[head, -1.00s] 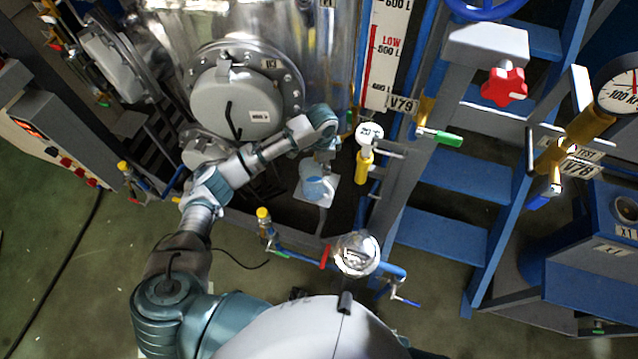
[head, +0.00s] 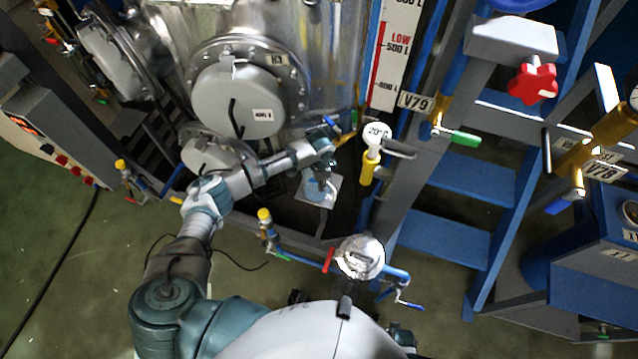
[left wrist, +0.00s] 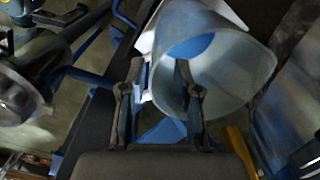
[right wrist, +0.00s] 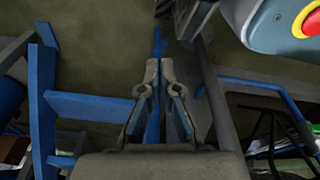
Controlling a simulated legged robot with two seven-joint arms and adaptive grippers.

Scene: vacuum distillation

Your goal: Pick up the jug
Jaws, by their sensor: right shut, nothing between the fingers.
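The jug (head: 314,192) is a pale translucent vessel with blue showing inside. It stands on a small white plate (head: 334,187) below the big steel vessel. My left gripper (head: 322,170) is right above the jug in the head view and partly hides it. In the left wrist view the jug (left wrist: 235,75) lies to the right, with its wide mouth in sight. The left gripper's fingers (left wrist: 157,80) are apart, and the right-hand finger overlaps the jug's near side. I cannot tell whether it touches. My right gripper (right wrist: 159,78) is shut and empty, away from the jug.
A steel vessel with a round hatch (head: 240,100) stands behind my left arm. Blue steps (head: 440,240) stand at right. A pipe with a red-handled valve (head: 328,258) runs in front.

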